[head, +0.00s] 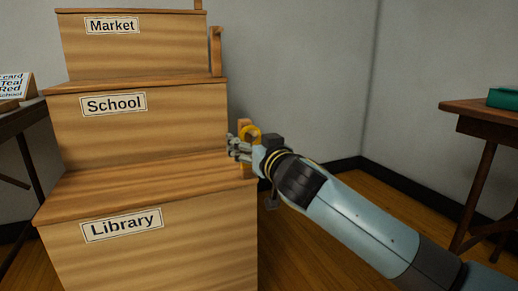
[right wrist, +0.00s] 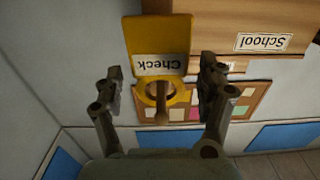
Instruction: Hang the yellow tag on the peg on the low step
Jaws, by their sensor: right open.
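The yellow tag (right wrist: 158,35), labelled "Check", appears upside down in the right wrist view. Its ring end (right wrist: 144,93) appears to be around the wooden peg (right wrist: 161,117), whose tip points toward the camera. In the head view a small yellow part of the tag (head: 254,131) shows by the post at the right side of the low step (head: 130,185), labelled "Library". My right gripper (right wrist: 160,85) is open, with one finger on each side of the tag's ring end and gaps between. It also shows in the head view (head: 232,146), partly covering the post. My left gripper is not in view.
The higher steps, "School" (head: 175,118) and "Market" (head: 170,45), rise behind the low step, with another post (head: 215,52) at the right. A side table (head: 480,108) with a green object stands at the right. Another table with a sign (head: 14,86) is at the left.

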